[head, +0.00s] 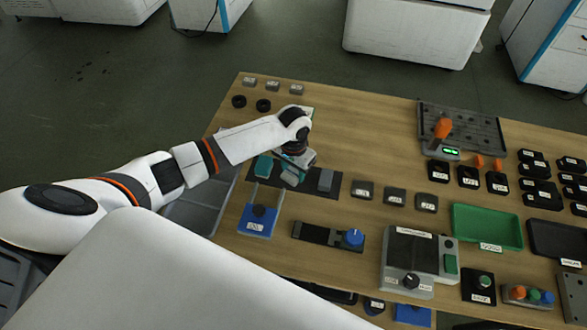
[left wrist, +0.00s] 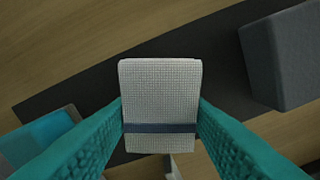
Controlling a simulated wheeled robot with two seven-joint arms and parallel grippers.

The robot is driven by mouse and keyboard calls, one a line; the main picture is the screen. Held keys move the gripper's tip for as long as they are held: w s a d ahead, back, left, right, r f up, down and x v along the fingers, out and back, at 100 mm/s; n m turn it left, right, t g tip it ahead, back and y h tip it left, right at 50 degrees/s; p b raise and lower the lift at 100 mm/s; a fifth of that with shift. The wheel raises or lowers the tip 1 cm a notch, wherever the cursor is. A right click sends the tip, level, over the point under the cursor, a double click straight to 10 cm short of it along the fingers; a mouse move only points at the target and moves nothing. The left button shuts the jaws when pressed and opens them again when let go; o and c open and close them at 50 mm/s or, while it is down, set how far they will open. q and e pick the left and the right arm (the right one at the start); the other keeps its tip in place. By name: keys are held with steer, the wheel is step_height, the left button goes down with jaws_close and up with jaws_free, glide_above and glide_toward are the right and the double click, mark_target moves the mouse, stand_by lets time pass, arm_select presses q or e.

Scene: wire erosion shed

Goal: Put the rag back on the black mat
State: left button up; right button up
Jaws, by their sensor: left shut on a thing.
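The rag (left wrist: 160,95) is a folded pale grey woven cloth with a dark blue stripe. My left gripper (left wrist: 160,125) is shut on it, with a teal finger at each side. In the head view, my left gripper (head: 291,171) is over the black mat (head: 311,188). The mat also shows in the left wrist view (left wrist: 85,85), behind the rag. I cannot tell whether the rag touches the mat. My right gripper is not in view.
On the mat, a grey block (head: 325,180) stands right of my left gripper and a teal block (head: 263,166) stands left of it. A green tray (head: 487,227) lies right. The table's back middle is clear.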

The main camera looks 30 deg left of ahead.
mark_target(294, 172)
arm_select(q)
steer(key=o, duration=0.9)
steer(key=shift+f, duration=0.1)
steer(key=shift+o, duration=0.3)
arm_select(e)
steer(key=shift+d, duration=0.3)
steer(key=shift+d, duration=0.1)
arm_select(q)
step_height(294, 172, up, 12)
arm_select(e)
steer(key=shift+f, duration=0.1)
